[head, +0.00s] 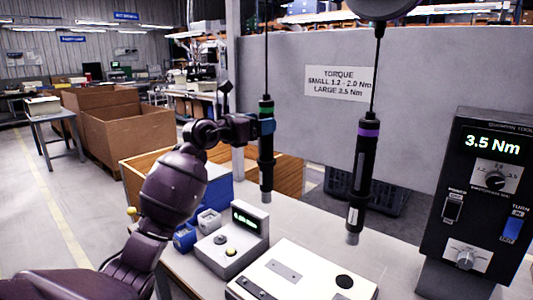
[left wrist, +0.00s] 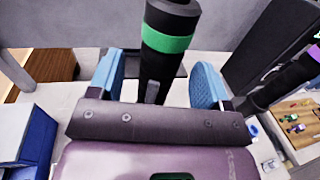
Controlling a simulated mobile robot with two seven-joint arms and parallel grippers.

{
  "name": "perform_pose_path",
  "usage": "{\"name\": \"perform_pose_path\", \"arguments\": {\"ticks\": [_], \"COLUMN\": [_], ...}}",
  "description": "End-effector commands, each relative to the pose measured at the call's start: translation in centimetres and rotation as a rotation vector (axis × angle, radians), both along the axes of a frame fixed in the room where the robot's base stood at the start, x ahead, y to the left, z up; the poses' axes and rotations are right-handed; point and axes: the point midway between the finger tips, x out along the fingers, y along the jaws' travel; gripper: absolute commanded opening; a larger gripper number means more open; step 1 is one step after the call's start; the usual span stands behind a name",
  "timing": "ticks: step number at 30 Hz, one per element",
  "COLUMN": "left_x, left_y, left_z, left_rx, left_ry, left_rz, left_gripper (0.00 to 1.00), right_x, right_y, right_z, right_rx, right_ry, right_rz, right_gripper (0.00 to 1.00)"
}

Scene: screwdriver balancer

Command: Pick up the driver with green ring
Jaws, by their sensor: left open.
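The driver with the green ring (head: 266,165) hangs upright on its cable above the bench. It is black with a pale metal tip. In the left wrist view the green-ring driver (left wrist: 168,44) stands between the two blue fingers of my left gripper (left wrist: 157,82). The fingers are open, with a gap on both sides of the driver. In the head view my left gripper (head: 266,127) is at the driver's upper body, just below the green ring. My right gripper is not in view.
A second driver with a purple ring (head: 362,170) hangs to the right. Below are a small display box (head: 235,240) and a white fixture plate (head: 300,275). A black control box (head: 480,200) reading 3.5 Nm stands at the right. A grey panel (head: 420,120) stands behind.

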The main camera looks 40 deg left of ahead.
Motion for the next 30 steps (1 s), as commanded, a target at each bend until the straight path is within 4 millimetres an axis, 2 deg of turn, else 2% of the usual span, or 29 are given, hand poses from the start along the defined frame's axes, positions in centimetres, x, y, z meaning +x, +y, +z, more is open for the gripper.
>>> {"name": "perform_pose_path", "arguments": {"ticks": [3, 6, 14, 17, 28, 30], "left_x": [1.5, 2.2, 2.4, 2.4, 2.4, 2.4], "left_y": [-0.4, -0.6, -0.7, -0.7, -0.7, -0.7], "left_z": [-0.1, -0.1, -0.1, -0.1, -0.1, 0.1], "left_rx": [-0.002, -0.002, 0.000, 0.000, 0.000, 0.000], "left_ry": [0.001, 0.001, 0.000, 0.000, 0.001, -0.003], "left_rz": [-0.001, -0.001, -0.001, -0.001, 0.000, 0.000], "left_gripper": [0.71, 0.71, 0.71, 0.59, 0.03, 0.00], "right_x": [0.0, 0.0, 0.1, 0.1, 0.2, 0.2], "right_y": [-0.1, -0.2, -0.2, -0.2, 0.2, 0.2], "right_z": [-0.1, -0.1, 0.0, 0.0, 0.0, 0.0], "right_rx": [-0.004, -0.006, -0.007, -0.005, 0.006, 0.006], "right_ry": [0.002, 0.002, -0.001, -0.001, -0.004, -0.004], "right_rz": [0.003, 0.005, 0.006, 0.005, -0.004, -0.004], "right_gripper": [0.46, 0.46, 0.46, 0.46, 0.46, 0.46]}}
